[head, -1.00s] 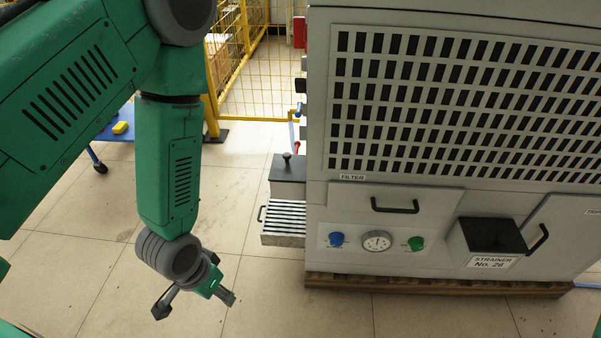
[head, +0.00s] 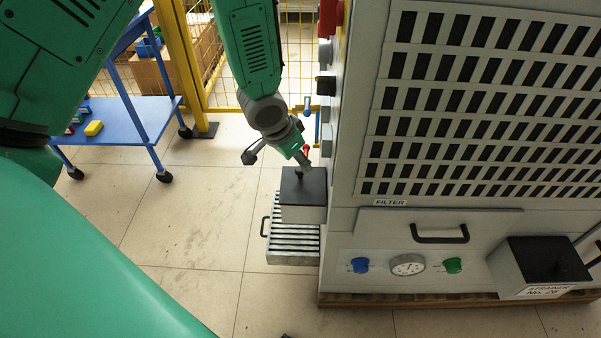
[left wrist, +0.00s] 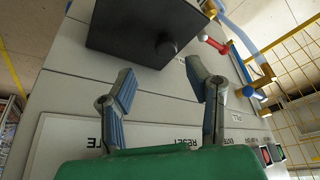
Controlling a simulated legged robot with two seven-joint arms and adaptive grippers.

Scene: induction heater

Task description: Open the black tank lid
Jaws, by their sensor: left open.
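The black tank lid (head: 312,190) with its upright black knob covers a grey box on the left side of the machine. It is shut flat on the box. My left gripper (head: 279,157) is open above and behind the lid, one finger close to the knob. I cannot tell from the head view whether they touch. In the left wrist view the dark lid (left wrist: 125,30) and its round knob (left wrist: 166,48) lie just beyond the open fingers (left wrist: 161,67), with nothing between them. My right gripper is not in view.
The grey machine (head: 345,215) fills the right side. A slatted tray (head: 290,240) with a handle sits below the tank. A second black-lidded strainer box (head: 545,262) is on the machine front. A blue cart (head: 130,118) and yellow fence stand behind at left.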

